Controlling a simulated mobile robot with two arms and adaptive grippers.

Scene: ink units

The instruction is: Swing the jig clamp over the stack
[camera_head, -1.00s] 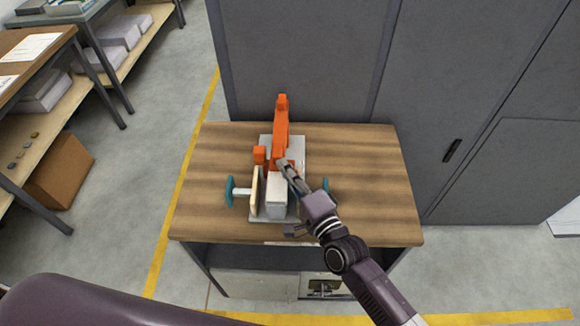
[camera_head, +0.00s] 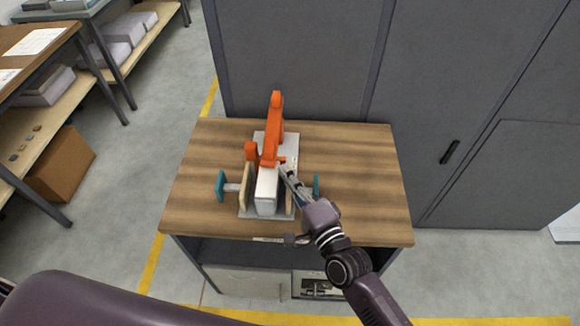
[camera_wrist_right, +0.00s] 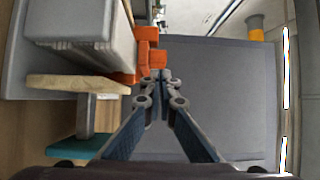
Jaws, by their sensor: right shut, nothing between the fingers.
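The jig (camera_head: 286,148) is a grey plate on the wooden bench with an orange clamp (camera_head: 274,125) at its back. The clamp's long arm runs from the back toward the near side, its near end at the far end of the pale stack (camera_head: 267,190). The stack lies between two boards with teal knobs. My right gripper (camera_head: 283,170) is shut and empty, its tips just right of the stack, close to the clamp's near end. In the right wrist view, the gripper (camera_wrist_right: 164,76) tips are beside orange clamp parts (camera_wrist_right: 146,50); contact is unclear. My left gripper is out of view.
A teal knob (camera_head: 220,186) sticks out left of the jig, another (camera_head: 316,186) right, near my right gripper. Grey cabinets (camera_head: 300,60) stand behind the bench (camera_head: 360,180). The bench top is clear on both sides.

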